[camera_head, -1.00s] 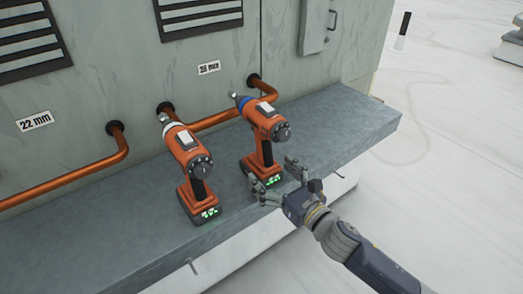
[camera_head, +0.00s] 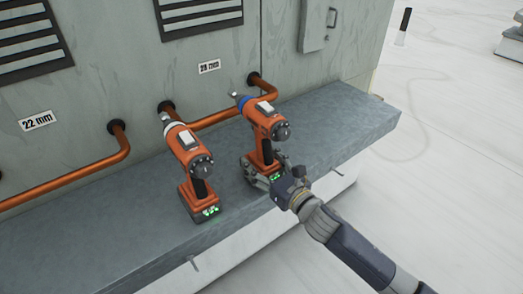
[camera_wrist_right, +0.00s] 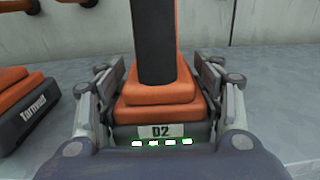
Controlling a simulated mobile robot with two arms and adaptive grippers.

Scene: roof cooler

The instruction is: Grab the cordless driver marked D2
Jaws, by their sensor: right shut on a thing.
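The cordless driver marked D2 (camera_head: 266,122) is orange and black with a blue collar, standing upright on the grey ledge. In the right wrist view its base (camera_wrist_right: 160,112) shows the D2 label and several green lights. My right gripper (camera_head: 265,174) is shut on this driver low down, with a finger on each side of its base. A second orange driver (camera_head: 188,152) with a white collar stands upright to its left; I cannot read a number on it. My left gripper is not in view.
The grey ledge (camera_head: 110,225) runs along a grey-green cabinet (camera_head: 215,95) with copper pipes (camera_head: 85,173) and size labels. The second driver's base (camera_wrist_right: 25,115) is close on the left. The ledge is clear to the right.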

